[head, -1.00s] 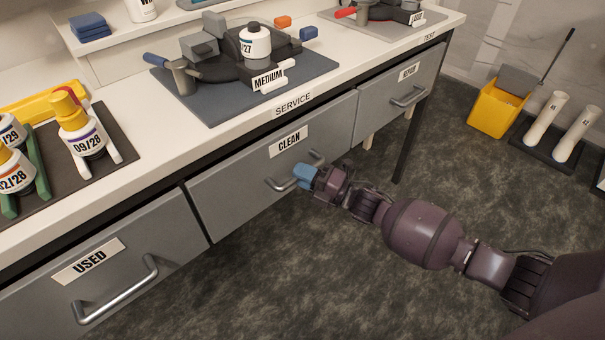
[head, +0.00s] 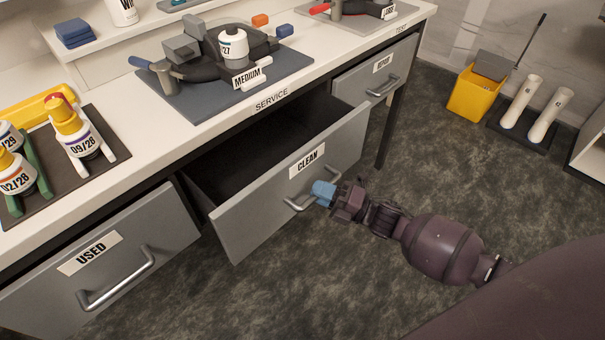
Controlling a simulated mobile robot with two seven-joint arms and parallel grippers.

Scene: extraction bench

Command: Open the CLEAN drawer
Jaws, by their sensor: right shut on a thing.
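The CLEAN drawer (head: 255,205) is pulled well out from under the bench; its dark inside (head: 270,150) looks empty where it shows. Its grey front carries the CLEAN label (head: 307,160) and a metal bar handle (head: 298,204). My right gripper (head: 322,193), with blue fingertips, is shut on the handle; the fingers hide part of the bar. My left gripper is not in view.
The USED drawer (head: 95,260) to the left and the REPAIR drawer (head: 378,75) to the right are shut. The bench top (head: 215,122) holds a blue mat with a device and a rack of bottles. A yellow bucket (head: 474,95) stands on the floor at right. Floor before the drawer is clear.

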